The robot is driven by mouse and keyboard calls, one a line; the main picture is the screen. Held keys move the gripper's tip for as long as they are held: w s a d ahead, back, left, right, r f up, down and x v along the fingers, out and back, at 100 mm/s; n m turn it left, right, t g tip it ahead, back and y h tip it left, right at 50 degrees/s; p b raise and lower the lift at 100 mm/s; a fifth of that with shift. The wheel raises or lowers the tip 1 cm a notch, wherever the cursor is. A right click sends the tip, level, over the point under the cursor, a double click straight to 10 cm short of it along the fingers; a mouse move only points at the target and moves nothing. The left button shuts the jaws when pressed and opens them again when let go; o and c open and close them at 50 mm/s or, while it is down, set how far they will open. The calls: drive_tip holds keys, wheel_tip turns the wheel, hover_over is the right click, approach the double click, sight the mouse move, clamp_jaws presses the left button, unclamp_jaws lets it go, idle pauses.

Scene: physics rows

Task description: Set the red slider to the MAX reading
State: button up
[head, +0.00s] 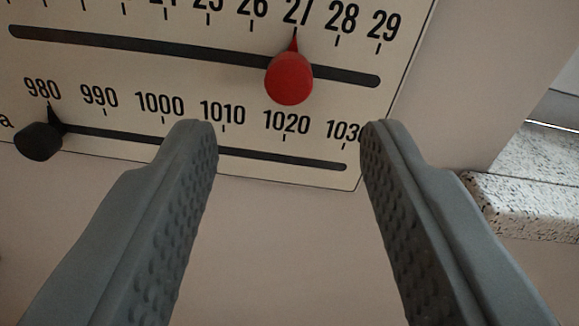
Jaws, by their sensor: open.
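The red slider (289,78) is a round red knob with a pointer on the upper slot of a cream scale panel (130,78). Its pointer stands at about 27, and the scale runs on to 28 and 29 at the right. No MAX marking shows in this view. My gripper (289,130) is open and empty. Its two grey fingers reach up from below, and the red knob appears between and above the fingertips. The fingers do not appear to touch the knob; the exact depth gap is hard to tell.
A black slider (40,141) sits at about 980 on the lower slot (290,160), which runs to 1030. The fingertips overlap this lower scale in the picture. A speckled stone ledge (525,205) is at the right. Plain wall (290,245) shows below the panel.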

drive_tip(key=s, duration=1)
drive_tip(key=shift+s+d, duration=0.35)
drive_tip(key=shift+d, duration=0.05)
drive_tip(key=s+a+r+m+t+h, duration=0.1)
drive_tip(key=s+a+r, duration=0.2)
drive_tip(key=a+r, duration=0.35)
drive_tip(key=s+a+r+h, duration=0.2)
drive_tip(key=s+a+r, duration=0.1)
drive_tip(key=a, duration=0.6)
drive_tip(key=s+a+r+m+t+h, duration=0.1)
drive_tip(key=s+a+r, duration=0.2)
drive_tip(key=a+r, duration=0.35)
drive_tip(key=s+a+f+g+y, duration=0.1)
drive_tip(key=s+a+f, duration=0.2)
drive_tip(key=s+a, duration=0.7)
drive_tip(key=s+a+f+g+y, duration=0.1)
drive_tip(key=s+a+f, duration=0.2)
drive_tip(key=s+a, duration=0.7)
drive_tip(key=s, duration=0.2)
drive_tip(key=shift+s+a+f+m+g+y, duration=0.3)
drive_tip(key=shift+a+y, duration=0.05)
drive_tip(key=shift+y, duration=0.05)
idle(1.0)
